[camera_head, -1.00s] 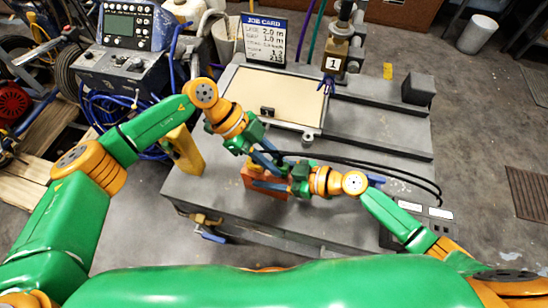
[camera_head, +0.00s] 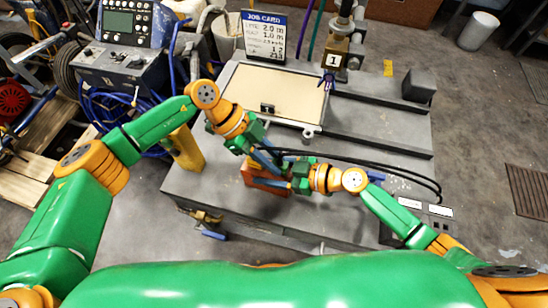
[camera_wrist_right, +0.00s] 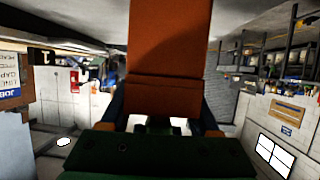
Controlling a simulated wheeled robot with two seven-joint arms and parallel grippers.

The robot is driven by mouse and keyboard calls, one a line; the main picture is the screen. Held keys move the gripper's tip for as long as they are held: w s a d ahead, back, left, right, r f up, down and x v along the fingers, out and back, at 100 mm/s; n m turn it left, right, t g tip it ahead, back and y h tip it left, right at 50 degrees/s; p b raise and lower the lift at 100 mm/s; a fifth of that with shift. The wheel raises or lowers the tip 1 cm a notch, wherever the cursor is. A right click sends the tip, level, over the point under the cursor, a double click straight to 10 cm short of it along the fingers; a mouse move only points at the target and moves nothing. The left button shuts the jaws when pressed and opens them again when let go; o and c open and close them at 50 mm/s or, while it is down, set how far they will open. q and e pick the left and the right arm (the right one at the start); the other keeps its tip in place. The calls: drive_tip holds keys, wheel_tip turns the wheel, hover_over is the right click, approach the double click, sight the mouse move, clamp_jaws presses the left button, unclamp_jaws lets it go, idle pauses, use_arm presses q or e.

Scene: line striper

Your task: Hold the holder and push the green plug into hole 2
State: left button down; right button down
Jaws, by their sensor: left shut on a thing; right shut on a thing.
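The orange holder (camera_head: 254,179) is at the front edge of the grey bench, partly covered by both grippers. My left gripper (camera_head: 272,165) comes down at the holder's upper side, shut; what lies between its fingers is hidden. My right gripper (camera_head: 274,184) reaches in from the right, shut on the holder. In the right wrist view the holder's orange faces (camera_wrist_right: 166,100) rise between the right fingers and fill the middle. I cannot make out the green plug or hole 2 in either view.
Black cables (camera_head: 392,163) arc over the bench from the grippers to a dark box (camera_head: 425,222) at right. The bench's left part is clear beside a yellow block (camera_head: 186,150).

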use_arm(q)
drive_tip(key=shift+f, duration=0.45)
drive_tip(key=shift+c, duration=2)
unclamp_jaws()
drive_tip(key=shift+f, duration=0.1)
drive_tip(key=shift+v, duration=3.6)
use_arm(e)
drive_tip(key=shift+c, duration=0.2)
unclamp_jaws()
use_arm(q)
drive_tip(key=shift+d, duration=0.1)
